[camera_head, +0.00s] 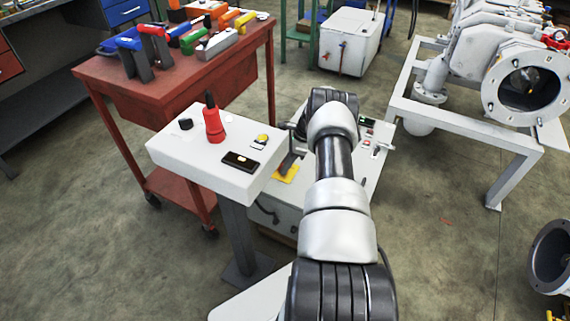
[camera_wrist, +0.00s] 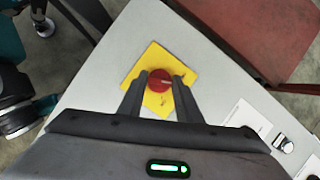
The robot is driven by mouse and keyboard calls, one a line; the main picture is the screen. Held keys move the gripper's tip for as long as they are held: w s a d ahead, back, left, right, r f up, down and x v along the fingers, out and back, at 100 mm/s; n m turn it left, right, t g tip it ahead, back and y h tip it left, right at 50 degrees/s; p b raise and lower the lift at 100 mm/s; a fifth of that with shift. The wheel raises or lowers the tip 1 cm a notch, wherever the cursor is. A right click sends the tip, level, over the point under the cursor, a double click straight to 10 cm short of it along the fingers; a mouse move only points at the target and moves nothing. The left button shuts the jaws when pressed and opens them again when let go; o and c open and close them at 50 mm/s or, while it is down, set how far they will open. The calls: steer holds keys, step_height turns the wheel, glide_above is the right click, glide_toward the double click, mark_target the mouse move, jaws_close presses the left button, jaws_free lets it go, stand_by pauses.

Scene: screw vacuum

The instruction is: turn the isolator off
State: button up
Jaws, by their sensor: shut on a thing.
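The isolator is a round red knob (camera_wrist: 159,80) on a square yellow plate (camera_wrist: 157,54), fixed to a light grey panel top. A pale line crosses the knob's face, running toward the lower right in the wrist view. My gripper (camera_wrist: 160,85) has one finger on each side of the knob and is shut on it. In the head view the yellow plate (camera_head: 287,175) shows beside my gripper (camera_head: 289,164), at the left part of the panel; my arm and gripper hide the knob there.
A white pedestal (camera_head: 190,158) with a red-and-black tool, a yellow button and a dark plate stands close to the left of my gripper. A red tool cart (camera_head: 140,91) stands behind it. A grey pump frame (camera_head: 447,125) is at right. Open floor lies between my arm and that frame.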

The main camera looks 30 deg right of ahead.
steer(key=shift+d+n+g, duration=0.1)
steer(key=shift+n+g, duration=0.5)
steer(key=shift+n, duration=0.9)
steer(key=o, duration=1)
steer(key=shift+o, duration=0.2)
steer(key=p+v, duration=0.2)
steer(key=v, duration=1.5)
steer(key=shift+d+p, duration=0.3)
steer(key=shift+p, duration=0.05)
steer(key=shift+w, duration=0.1)
